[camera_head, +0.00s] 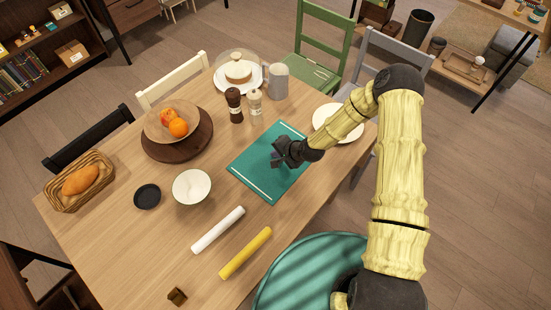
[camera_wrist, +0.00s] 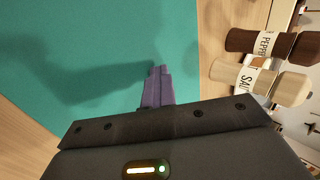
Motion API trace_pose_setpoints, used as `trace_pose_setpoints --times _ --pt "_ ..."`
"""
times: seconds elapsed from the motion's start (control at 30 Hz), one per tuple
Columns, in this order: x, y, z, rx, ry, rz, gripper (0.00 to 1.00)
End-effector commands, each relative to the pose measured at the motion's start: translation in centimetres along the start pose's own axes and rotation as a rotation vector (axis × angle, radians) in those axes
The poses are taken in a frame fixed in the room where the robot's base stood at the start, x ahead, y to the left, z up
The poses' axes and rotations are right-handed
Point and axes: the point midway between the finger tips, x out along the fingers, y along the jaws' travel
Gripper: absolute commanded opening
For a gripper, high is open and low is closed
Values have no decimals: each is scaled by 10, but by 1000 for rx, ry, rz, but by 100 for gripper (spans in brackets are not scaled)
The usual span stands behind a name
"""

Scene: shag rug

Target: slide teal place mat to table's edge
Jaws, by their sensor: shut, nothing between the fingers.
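The teal place mat (camera_head: 262,178) lies flat on the wooden table (camera_head: 150,235), with a pale stripe along two opposite sides. It shows in the wrist view (camera_wrist: 60,50), filling most of the upper left. My gripper (camera_head: 277,160) is over the middle of the mat, fingers pointing down. In the wrist view my gripper (camera_wrist: 160,72) is shut and empty, its purple fingertips against the teal surface. I cannot tell how firmly they touch it. My arm hides part of the mat's right side.
Pepper mill (camera_head: 234,105) and salt mill (camera_head: 255,102) stand just behind the mat. A white plate (camera_head: 352,124) is at its right, partly behind my arm. A bowl (camera_head: 192,187), white roll (camera_head: 218,230) and yellow roll (camera_head: 245,253) lie left and front. A teal round seat (camera_head: 290,280) is by the near edge.

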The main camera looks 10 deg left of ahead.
Motion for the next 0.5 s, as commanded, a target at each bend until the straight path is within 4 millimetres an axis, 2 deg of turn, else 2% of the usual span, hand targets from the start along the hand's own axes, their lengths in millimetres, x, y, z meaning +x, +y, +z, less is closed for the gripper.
trace_pose_setpoints --times 0.03,0.5 --pt "-2 7 0 4 -3 9 0" --pt "-16 27 1 8 -5 15 0"
